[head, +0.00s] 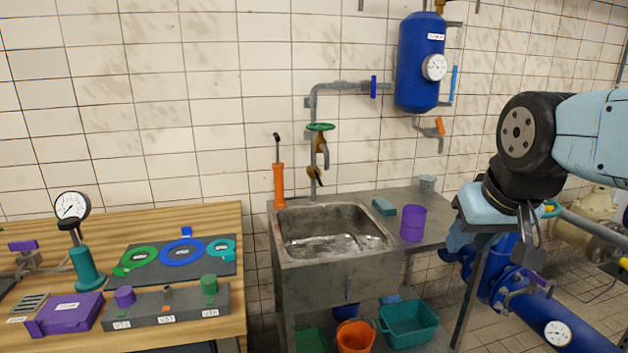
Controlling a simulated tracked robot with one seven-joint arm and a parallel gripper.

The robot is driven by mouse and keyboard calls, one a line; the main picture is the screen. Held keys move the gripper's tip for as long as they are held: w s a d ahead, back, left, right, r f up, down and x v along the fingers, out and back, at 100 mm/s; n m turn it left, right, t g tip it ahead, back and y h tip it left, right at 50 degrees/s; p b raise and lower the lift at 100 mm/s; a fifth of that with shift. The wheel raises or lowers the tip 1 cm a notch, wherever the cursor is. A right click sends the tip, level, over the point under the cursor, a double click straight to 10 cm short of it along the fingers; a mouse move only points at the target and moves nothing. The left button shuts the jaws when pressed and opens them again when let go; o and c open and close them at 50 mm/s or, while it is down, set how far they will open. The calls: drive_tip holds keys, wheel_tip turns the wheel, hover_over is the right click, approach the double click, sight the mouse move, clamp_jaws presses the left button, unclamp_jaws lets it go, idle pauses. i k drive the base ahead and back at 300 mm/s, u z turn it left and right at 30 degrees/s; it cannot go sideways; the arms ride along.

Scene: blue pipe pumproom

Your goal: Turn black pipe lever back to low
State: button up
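My gripper (531,243) hangs at the right of the head view, fingers pointing down, just above the large blue pipe (575,315). Its dark fingers are seen nearly edge-on, so I cannot tell whether they are open or shut.
A round gauge (558,333) sits on the blue pipe. A grey pipe (585,226) with a yellow end runs at the right. The sink bench (335,265) with a purple cup (412,223) stands left of my gripper. A wooden workbench (165,233) is far left.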

sight(317, 177)
drive_tip(key=i, duration=0.95)
drive_tip(key=z, duration=0.05)
